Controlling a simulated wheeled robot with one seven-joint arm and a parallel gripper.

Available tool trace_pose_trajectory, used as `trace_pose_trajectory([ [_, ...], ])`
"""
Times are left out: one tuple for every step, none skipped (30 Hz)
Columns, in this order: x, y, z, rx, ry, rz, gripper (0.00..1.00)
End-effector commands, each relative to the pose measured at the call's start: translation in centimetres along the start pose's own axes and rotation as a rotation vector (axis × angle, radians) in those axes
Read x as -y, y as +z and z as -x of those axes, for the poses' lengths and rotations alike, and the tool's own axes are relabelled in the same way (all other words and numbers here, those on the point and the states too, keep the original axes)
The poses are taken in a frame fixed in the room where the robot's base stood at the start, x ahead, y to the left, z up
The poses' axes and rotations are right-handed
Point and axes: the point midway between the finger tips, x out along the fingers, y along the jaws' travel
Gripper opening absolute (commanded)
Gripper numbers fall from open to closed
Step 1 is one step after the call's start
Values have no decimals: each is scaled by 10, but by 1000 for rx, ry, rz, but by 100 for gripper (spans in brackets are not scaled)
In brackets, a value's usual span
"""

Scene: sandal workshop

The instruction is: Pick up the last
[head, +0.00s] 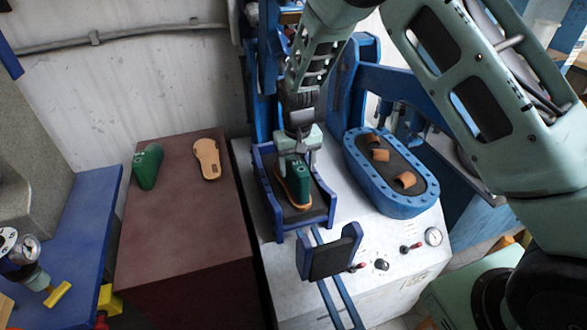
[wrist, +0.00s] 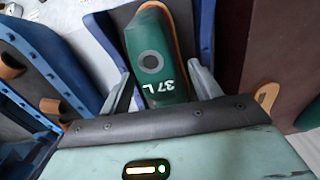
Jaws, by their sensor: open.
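A green last (head: 299,184) stands on a tan sole (head: 285,190) in a blue-walled, dark-padded press bed (head: 320,214). In the wrist view the last (wrist: 158,50) shows its top, with a round dark hole and the marking "37 L". The sole's edge (wrist: 177,40) shows along its right side. My gripper (head: 297,160) is directly over the last, pointing down. In the wrist view its two open fingers (wrist: 162,90) lie on either side of the last's near end. Whether they touch it I cannot tell.
A second green last (head: 148,167) and a loose sole (head: 207,158) lie on the brown table (head: 175,230) at left. A blue oval tray (head: 393,206) with several curved brown pieces stands close on the right. A padded blue plate (head: 329,254) stands in front of the bed.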

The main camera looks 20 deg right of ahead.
Motion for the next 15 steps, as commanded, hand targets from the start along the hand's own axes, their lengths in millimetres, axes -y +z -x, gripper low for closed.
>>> trace_pose_trajectory([
  [0, 0, -1, 0, 0, 0, 63],
  [0, 0, -2, 0, 0, 0, 63],
  [0, 0, -2, -1, 0, 0, 63],
  [0, 0, -2, -1, 0, 0, 63],
  [0, 0, -2, -1, 0, 0, 63],
  [0, 0, -2, -1, 0, 0, 63],
  [0, 0, -2, -1, 0, 0, 63],
  [0, 0, -2, -1, 0, 0, 55],
  [0, 0, -2, 0, 0, 0, 43],
  [0, 0, -2, 0, 0, 0, 35],
  [0, 0, -2, 0, 0, 0, 27],
  [0, 0, -2, 0, 0, 0, 16],
  [0, 0, -2, 0, 0, 0, 15],
  [0, 0, -2, 0, 0, 0, 15],
  [0, 0, -1, -2, -1, 0, 15],
])
